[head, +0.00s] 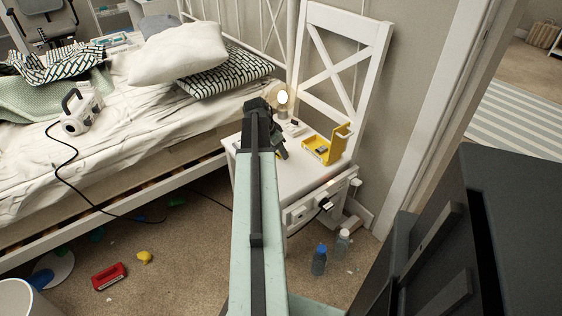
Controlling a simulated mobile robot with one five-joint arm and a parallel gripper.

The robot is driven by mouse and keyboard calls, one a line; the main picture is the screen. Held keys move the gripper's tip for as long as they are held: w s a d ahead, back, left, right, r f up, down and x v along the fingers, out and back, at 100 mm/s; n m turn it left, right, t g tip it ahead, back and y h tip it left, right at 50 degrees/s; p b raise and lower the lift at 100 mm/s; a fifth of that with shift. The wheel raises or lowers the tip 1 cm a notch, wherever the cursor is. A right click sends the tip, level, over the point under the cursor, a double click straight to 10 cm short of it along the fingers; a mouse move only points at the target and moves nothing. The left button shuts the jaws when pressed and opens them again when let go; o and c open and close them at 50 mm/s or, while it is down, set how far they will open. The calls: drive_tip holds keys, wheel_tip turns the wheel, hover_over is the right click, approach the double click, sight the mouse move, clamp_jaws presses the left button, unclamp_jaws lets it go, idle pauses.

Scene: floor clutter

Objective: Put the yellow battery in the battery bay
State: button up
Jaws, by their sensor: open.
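A yellow open-topped holder with a tall upright back (326,147) stands on the right part of the white nightstand top. It may be the battery bay; a small dark and grey piece shows inside it. I cannot make out a separate yellow battery; my arm hides part of the nightstand top. My gripper (283,153) is open, low over the nightstand, to the left of the yellow holder and apart from it. Its fingers are small and partly hidden behind my arm, and I see nothing held in them.
The nightstand (258,180) also carries a lit lamp (283,97) and a small pale item (294,126). A white chair back (345,60) rises behind. The bed (120,130) is on the left. Bottles (319,259), a red item (109,276) and a yellow lump (144,257) are on the carpet.

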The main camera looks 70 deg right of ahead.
drive_tip(key=shift+d+f, duration=0.1)
drive_tip(key=shift+f, duration=0.1)
clamp_jaws()
drive_tip(key=shift+r+p, duration=0.1)
drive_tip(key=shift+p, duration=0.2)
